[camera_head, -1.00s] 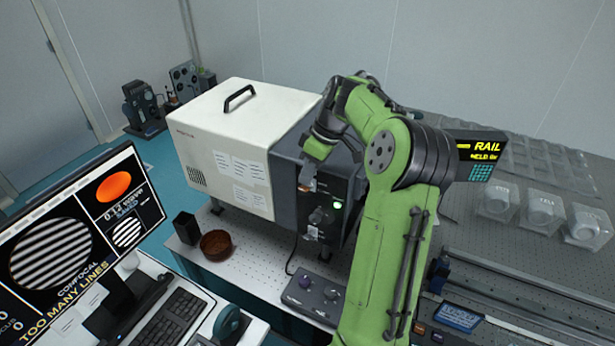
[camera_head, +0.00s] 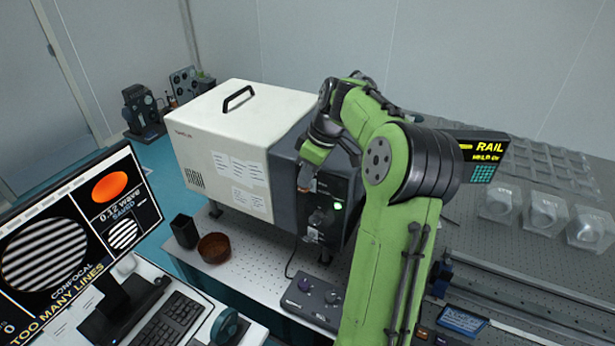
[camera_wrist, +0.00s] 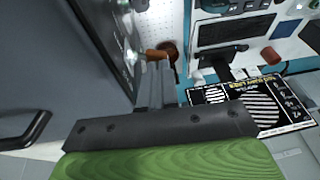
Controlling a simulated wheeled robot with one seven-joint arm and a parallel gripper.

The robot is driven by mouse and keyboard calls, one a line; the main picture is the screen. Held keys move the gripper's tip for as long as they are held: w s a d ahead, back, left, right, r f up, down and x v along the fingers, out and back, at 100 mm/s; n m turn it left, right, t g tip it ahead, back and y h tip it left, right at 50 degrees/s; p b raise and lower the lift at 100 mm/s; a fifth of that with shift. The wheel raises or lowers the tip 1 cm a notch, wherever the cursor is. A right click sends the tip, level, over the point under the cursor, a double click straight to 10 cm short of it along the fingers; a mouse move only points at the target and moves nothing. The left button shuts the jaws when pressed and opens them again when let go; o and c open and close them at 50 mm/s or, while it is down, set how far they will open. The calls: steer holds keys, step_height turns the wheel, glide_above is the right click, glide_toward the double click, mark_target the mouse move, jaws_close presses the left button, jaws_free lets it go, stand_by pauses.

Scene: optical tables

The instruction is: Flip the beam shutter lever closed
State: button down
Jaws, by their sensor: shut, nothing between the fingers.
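The instrument is a box with a white housing (camera_head: 225,145) and a dark grey front end (camera_head: 283,180). My gripper (camera_head: 305,187) is at the panel's upper left edge, fingers shut and empty. Its fingers also show in the wrist view (camera_wrist: 157,72). My arm hides part of the panel, and the lever's position is unclear.
A brown bowl (camera_head: 214,247) and a black cup (camera_head: 185,231) stand left of the instrument. A knobbed control box (camera_head: 312,298) lies below the panel. A monitor (camera_head: 75,245) and keyboard (camera_head: 170,322) are at lower left. Clear-covered parts (camera_head: 545,212) and a rail (camera_head: 520,285) are at right.

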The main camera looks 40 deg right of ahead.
mark_target(300, 191)
steer(key=shift+f+b, duration=0.2)
steer(key=shift+b, duration=0.15)
steer(key=h+b, duration=0.1)
steer(key=b, duration=0.2)
steer(key=a+f+t+h+b, duration=0.1)
steer(key=b, duration=0.2)
steer(key=a+f+h+b, duration=0.1)
steer(key=h+b, duration=0.1)
steer(key=b, duration=0.2)
steer(key=shift+s+a+n+t, duration=0.1)
steer(key=shift+s+n+t, duration=0.2)
steer(key=shift+s+n, duration=0.1)
steer(key=h+b, duration=0.2)
steer(key=b, duration=0.1)
steer(key=shift+s+a+t+b, duration=0.1)
steer(key=shift+a+t+b, duration=0.2)
steer(key=shift+t, duration=0.1)
steer(key=shift+w+d+r+p, duration=0.2)
steer(key=shift+d+r+p, duration=0.05)
steer(key=shift+d+p, duration=0.25)
steer(key=shift+w+d, duration=0.15)
steer(key=shift+d, duration=0.2)
